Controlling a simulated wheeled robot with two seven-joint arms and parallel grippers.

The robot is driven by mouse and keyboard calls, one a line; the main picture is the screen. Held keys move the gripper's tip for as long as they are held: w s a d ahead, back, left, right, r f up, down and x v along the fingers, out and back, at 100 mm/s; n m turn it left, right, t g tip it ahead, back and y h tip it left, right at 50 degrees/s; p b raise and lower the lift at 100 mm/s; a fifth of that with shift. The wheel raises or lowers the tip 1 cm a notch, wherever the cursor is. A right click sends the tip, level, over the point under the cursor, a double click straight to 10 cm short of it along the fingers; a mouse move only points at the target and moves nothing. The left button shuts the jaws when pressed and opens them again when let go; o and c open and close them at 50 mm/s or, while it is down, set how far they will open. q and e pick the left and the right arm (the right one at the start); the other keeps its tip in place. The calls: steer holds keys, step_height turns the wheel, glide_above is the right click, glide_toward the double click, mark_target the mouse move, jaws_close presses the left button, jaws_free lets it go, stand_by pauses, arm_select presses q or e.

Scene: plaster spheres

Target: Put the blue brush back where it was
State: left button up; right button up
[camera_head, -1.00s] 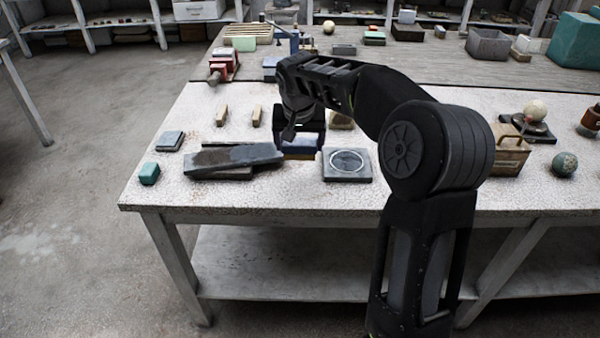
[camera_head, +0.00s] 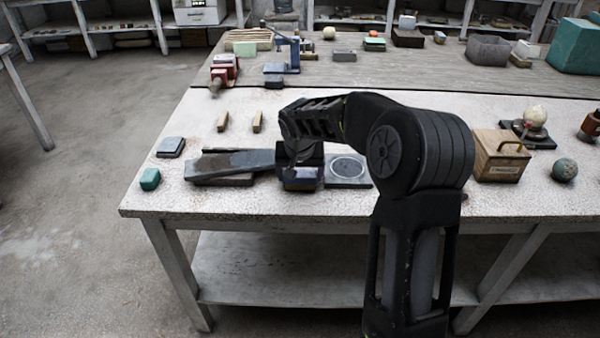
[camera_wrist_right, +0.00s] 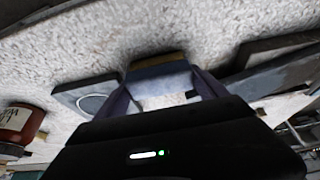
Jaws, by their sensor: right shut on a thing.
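The blue brush shows in the right wrist view (camera_wrist_right: 160,77) as a blue block with a tan strip along its far side, held between the two fingers. My right gripper (camera_wrist_right: 165,85) is shut on it. In the head view my right gripper (camera_head: 302,176) is low over the front of the table, between the dark slabs and the square slate plate. The brush (camera_head: 302,184) is partly hidden there by the gripper. I cannot tell whether it touches the table. My left gripper is not in view.
Dark slabs (camera_head: 232,162) lie stacked just left of the gripper. A slate plate with a circle (camera_head: 347,168) lies just right. A wooden box (camera_head: 499,158) stands to the right.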

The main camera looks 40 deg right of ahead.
steer(key=shift+f, duration=0.15)
steer(key=o, duration=0.9)
steer(key=shift+r, duration=0.3)
steer(key=b+v, duration=0.1)
steer(key=v, duration=1)
steer(key=shift+s+a+r, duration=0.1)
steer(key=shift+s+r, duration=0.05)
steer(key=shift+r, duration=0.25)
